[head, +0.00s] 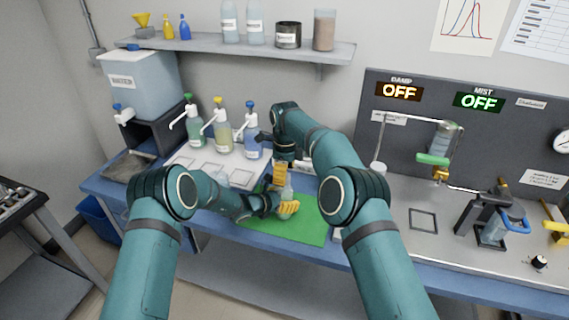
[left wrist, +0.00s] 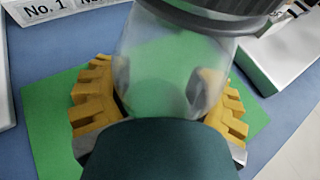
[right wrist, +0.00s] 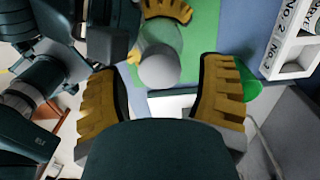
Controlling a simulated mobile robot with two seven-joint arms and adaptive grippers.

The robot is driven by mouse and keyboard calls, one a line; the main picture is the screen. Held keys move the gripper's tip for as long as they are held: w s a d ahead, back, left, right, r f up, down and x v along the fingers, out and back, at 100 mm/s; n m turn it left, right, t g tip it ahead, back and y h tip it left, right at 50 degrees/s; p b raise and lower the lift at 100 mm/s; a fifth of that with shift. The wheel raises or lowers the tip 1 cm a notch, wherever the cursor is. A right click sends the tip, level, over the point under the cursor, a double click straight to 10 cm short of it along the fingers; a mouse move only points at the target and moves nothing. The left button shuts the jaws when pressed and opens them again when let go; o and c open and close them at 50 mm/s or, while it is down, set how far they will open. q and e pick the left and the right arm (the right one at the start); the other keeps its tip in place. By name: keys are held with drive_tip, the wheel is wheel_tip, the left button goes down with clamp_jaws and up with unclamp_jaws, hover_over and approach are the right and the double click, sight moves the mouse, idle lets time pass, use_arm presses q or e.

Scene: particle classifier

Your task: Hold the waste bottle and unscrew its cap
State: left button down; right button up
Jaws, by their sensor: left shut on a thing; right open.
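The waste bottle (left wrist: 160,75) is clear and stands between the yellow fingers of my left gripper (head: 283,207), which is shut on it above the green mat (head: 312,228). In the head view the bottle (head: 287,191) is small and partly hidden by the fingers. The right wrist view shows its round grey cap (right wrist: 160,68) from above. My right gripper (right wrist: 160,100) is open, its two fingers spread wide just short of the cap and apart from it. A dark rounded part crosses the top of the left wrist view; I cannot tell what it is.
A white holder marked No. 2 and No. 3 (right wrist: 291,45) is near my right gripper. A dark panel (head: 460,135) and metal stands fill the right side.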

drive_tip(key=shift+f, duration=0.7)
clamp_jaws()
